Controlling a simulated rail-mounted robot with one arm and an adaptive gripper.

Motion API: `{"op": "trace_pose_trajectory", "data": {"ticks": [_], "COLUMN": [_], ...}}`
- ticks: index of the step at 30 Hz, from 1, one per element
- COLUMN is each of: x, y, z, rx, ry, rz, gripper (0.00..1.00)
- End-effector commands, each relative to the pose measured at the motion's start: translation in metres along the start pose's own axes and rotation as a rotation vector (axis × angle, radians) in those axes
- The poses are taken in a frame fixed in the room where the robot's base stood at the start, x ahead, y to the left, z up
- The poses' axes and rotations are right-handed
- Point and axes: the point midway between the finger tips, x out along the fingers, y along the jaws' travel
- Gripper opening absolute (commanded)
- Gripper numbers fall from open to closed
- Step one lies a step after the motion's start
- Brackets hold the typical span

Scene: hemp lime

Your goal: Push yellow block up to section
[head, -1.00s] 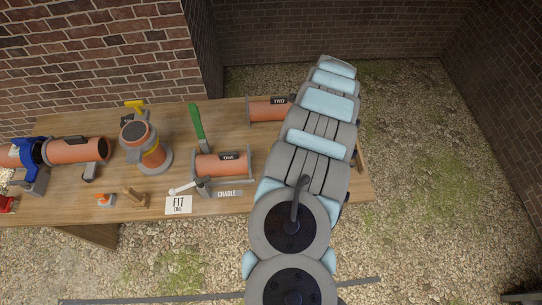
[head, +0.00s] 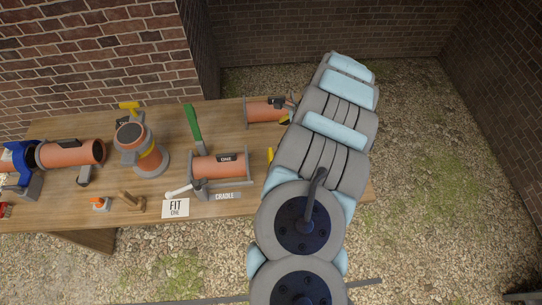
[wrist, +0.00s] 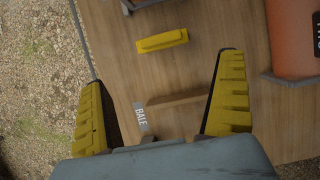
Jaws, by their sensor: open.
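The yellow block (wrist: 162,41) lies on the wooden table in the wrist view, ahead of my gripper (wrist: 162,70) and apart from it. My gripper is open, with one yellow ridged finger on each side and nothing between the tips. An orange pipe section (wrist: 292,38) with a dark label is at the right edge there. In the head view, section ONE (head: 215,167) sits in a grey cradle, and another orange section (head: 264,112) lies behind it, partly hidden by my arm. A small yellow piece (head: 270,155) shows beside my arm; I cannot tell if it is the block.
A wooden bar (wrist: 178,99) and a BALE label (wrist: 141,120) lie between my fingers' sides in the wrist view. A green-handled tool (head: 193,128), an upright orange fitting (head: 140,150) and a blue clamp (head: 22,158) stand on the table (head: 70,205).

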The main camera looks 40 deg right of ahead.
Motion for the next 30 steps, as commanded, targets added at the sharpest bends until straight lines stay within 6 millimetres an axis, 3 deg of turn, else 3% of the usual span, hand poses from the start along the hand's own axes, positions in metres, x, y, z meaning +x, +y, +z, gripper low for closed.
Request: {"op": "trace_pose_trajectory", "data": {"ticks": [18, 30], "x": [0.077, 0.115], "y": [0.002, 0.000], "z": [-0.001, -0.001], "rx": [0.001, -0.001], "ry": [0.001, 0.002], "rz": [0.003, 0.001], "gripper": [1.00, 1.00]}}
